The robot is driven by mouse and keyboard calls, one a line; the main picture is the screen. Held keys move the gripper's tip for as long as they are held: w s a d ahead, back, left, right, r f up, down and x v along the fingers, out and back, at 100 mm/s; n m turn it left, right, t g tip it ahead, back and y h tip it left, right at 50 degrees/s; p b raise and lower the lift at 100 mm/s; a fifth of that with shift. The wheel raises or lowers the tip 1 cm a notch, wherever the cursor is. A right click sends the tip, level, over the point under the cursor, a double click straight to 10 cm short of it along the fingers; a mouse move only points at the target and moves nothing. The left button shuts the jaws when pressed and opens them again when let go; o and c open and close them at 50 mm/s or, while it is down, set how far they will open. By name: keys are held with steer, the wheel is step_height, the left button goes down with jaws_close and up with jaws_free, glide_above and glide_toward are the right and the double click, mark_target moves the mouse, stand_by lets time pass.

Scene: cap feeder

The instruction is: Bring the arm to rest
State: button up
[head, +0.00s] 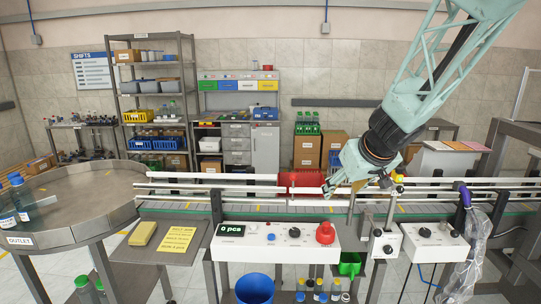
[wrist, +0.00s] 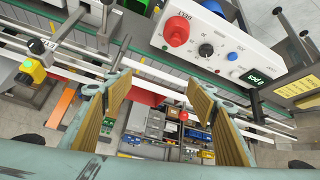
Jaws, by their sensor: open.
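My gripper (head: 341,188) hangs over the conveyor (head: 200,204), at the end of my arm, which reaches in from the upper right. In the wrist view my gripper (wrist: 160,92) has its two ribbed yellowish finger pads wide apart. Nothing is held between them. The conveyor's white guide rails (wrist: 135,62) run across below the fingers in the wrist view. I cannot tell the exact height of the fingertips above the rails.
A control box (head: 275,238) with a red button stands in front of the conveyor. A red bin (head: 300,180) lies behind the rails near my gripper. A round outlet table (head: 85,190) with bottles is at left. A clear bag (head: 482,245) hangs at right.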

steer(key=s+d+r+m+t+h, duration=0.1)
steer(key=s+d+r+h, duration=0.15)
steer(key=r, duration=0.35)
steer(key=s+d+r+m+t+h, duration=0.1)
steer(key=s+d+r, duration=0.15)
steer(key=r, duration=0.35)
steer(key=s+d+r+m+h, duration=0.1)
steer(key=s+d+r, duration=0.15)
steer(key=s, duration=0.35)
steer(key=s+d+r+m+h, duration=0.1)
steer(key=s+d+r, duration=0.15)
steer(key=s, duration=0.35)
steer(key=s+a+f+g, duration=0.1)
steer(key=s+f+g, duration=0.25)
steer(key=s, duration=1.25)
steer(key=s+a+f+g+y, duration=0.1)
steer(key=s+a+f+y, duration=0.1)
steer(key=s+a, duration=0.4)
steer(key=s+a+f+n+g+y, duration=0.1)
steer(key=s+a, duration=0.4)
steer(key=s, duration=0.6)
step_height(320, 180, down, 2)
steer(key=shift+a+f+y, duration=0.1)
steer(key=shift+a+y, duration=0.25)
steer(key=shift+y, duration=0.4)
steer(key=shift+d, duration=0.1)
